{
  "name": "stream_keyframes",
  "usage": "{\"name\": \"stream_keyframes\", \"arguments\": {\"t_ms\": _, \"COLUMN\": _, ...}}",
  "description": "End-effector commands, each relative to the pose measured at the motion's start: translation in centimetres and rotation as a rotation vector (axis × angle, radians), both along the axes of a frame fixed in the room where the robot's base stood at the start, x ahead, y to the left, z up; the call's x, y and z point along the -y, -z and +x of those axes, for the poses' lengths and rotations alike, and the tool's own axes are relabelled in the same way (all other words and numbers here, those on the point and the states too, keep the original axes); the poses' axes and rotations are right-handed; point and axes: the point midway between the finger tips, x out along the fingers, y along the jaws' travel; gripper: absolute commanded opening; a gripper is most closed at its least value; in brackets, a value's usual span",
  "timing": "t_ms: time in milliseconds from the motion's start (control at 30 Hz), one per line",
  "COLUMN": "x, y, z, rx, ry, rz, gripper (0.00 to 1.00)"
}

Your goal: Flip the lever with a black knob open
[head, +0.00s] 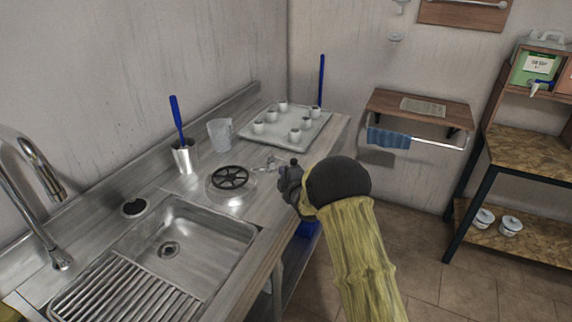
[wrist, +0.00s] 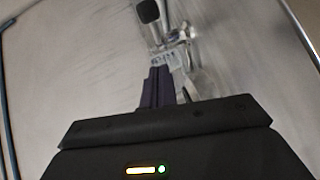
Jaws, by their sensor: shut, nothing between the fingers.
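In the wrist view a black knob (wrist: 148,12) tops a small chrome fitting (wrist: 172,38) that stands on the grey counter. I take this for the lever. In the head view the metal fitting (head: 268,165) is small, near the counter's right edge, and the knob cannot be told apart from my dark gripper. My gripper (head: 283,170) reaches over that edge from the right. In the wrist view its dark fingers (wrist: 160,75) are together and empty, pointing at the fitting's near side. The knob is beyond the fingertips. Whether the fingers touch the fitting cannot be told.
A black wheel-shaped piece (head: 230,178), a clear jug (head: 220,134) and a metal cup (head: 185,156) with a blue-handled tool stand left of the fitting. A tray (head: 262,133) of white cups lies behind. The sink (head: 190,240) is nearer.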

Motion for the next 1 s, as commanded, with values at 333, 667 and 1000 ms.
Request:
{"name": "stream_keyframes", "arguments": {"t_ms": 333, "x": -0.5, "y": 0.6, "z": 4.0, "rx": -0.001, "ry": 0.003, "rz": 0.0, "gripper": 0.0}}
{"name": "stream_keyframes", "arguments": {"t_ms": 667, "x": 0.1, "y": 1.1, "z": 6.1, "rx": 0.001, "ry": -0.001, "rz": 0.001, "gripper": 0.0}}
{"name": "stream_keyframes", "arguments": {"t_ms": 1000, "x": 0.2, "y": 1.2, "z": 6.1, "rx": 0.0, "ry": 0.0, "rz": 0.0, "gripper": 0.0}}
